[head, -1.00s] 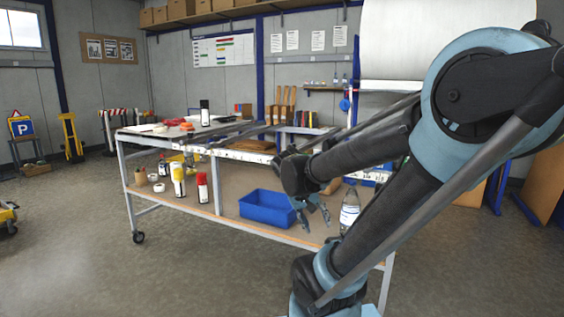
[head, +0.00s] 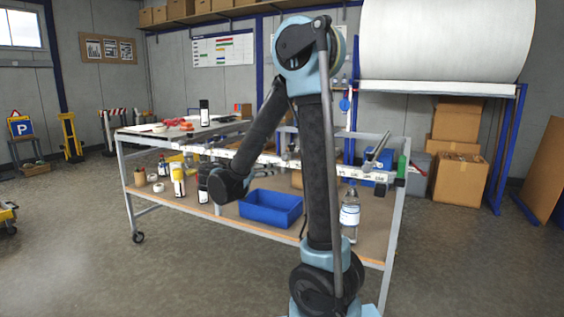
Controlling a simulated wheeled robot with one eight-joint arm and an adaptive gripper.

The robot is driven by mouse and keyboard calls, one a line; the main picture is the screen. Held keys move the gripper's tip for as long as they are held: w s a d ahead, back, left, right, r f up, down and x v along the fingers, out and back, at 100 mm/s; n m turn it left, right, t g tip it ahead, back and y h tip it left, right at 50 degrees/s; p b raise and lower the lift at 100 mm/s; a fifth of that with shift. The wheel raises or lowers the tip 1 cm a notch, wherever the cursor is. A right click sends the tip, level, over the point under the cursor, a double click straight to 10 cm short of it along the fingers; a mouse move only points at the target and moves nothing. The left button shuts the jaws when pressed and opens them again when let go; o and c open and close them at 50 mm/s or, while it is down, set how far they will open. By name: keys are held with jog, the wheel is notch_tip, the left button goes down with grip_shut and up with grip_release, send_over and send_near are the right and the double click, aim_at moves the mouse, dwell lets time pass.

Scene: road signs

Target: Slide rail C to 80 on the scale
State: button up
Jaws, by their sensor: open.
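The workbench (head: 137,158) carries a pale scale strip (head: 352,173) along its front edge. Its figures are too small to read. A grey slanted bar (head: 378,148) stands above the strip's right part, near a green block (head: 402,167) at its right end. I cannot tell which rail is C, as no letter is legible. My arm crosses in front of the bench and hides the middle of the strip and the rails behind it. My wrist is low in front of the bench's left half. The gripper's fingers do not show; the wrist hides them.
A black-and-white can (head: 204,113) stands on top. Cardboard boxes (head: 459,180) stand at right.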

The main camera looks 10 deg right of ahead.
jog(key=t, duration=0.1)
send_near(283, 158)
jog(key=shift+m+h, duration=0.3)
jog(key=shift+m, duration=0.1)
jog(key=x, duration=1)
jog(key=shift+w+a+f, duration=0.2)
jog(key=shift+a+f, duration=0.05)
jog(key=shift+f, duration=0.05)
grip_shut()
